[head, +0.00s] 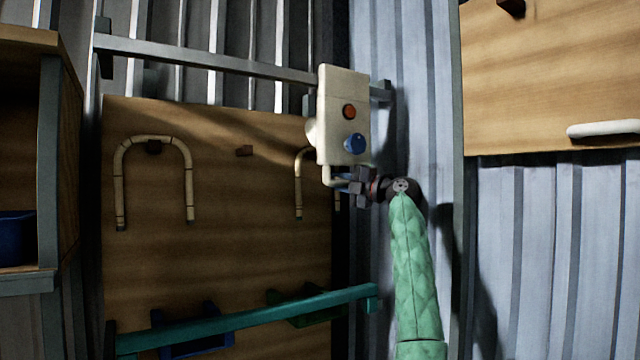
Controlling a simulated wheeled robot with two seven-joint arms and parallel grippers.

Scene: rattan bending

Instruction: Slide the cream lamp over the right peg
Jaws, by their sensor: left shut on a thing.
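The cream lamp (338,100) is a box-shaped body with an orange button and a blue knob on its face. It is upright, in front of the right end of the grey rail. A bent cream tube at its lower end runs into my left gripper (352,183), which is shut on it just below the body. A second cane (298,185) is partly hidden by the lamp, as is any peg there.
The grey rail (210,58) runs across above the board (215,240). A teal bar (250,317) crosses low in front of blue and green bins. A shelf (62,150) stands at left. Another board (550,75) at right has a dark peg (511,6) and a white bar (605,129).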

